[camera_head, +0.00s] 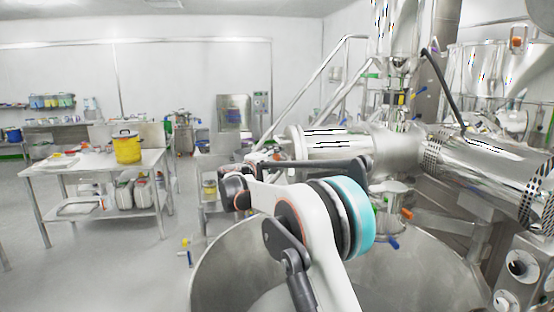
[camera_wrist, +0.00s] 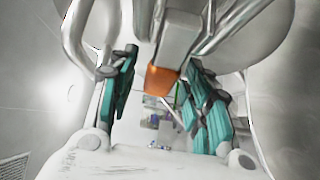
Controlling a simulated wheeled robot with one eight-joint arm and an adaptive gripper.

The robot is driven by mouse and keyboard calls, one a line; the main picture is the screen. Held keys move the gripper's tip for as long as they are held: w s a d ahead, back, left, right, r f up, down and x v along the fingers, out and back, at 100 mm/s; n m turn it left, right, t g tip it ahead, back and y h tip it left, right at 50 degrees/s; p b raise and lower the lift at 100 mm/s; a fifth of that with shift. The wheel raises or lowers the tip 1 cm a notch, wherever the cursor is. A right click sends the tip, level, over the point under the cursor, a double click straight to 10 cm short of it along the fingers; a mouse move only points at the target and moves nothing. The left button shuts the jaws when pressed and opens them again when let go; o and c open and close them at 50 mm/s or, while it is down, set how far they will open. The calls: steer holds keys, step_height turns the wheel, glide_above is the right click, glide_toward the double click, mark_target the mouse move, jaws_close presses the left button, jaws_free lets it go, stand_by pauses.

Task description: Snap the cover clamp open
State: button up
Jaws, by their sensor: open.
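A grey bar with an orange end (camera_wrist: 162,79) hangs between the fingers in the wrist view. It looks like the handle of the cover clamp, but I cannot tell this for sure. My gripper (camera_wrist: 161,65) is open, with one teal-padded finger on each side of the bar. A gap shows on the left; whether the right finger touches the bar is unclear. In the head view, a shiny horizontal cylinder (camera_head: 345,145) has a round flanged end at its left. My arm covers the area below it, and the clamp and fingertips cannot be made out there.
A large open steel bowl (camera_head: 215,275) lies below my arm. Pipes and steel vessels (camera_head: 480,160) crowd the right side. A steel table (camera_head: 90,170) with a yellow pot (camera_head: 127,148) stands at the left. The floor between the table and bowl is mostly clear.

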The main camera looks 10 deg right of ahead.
steer(key=shift+w+d, duration=0.2)
steer(key=shift+d, duration=0.05)
jaws_close()
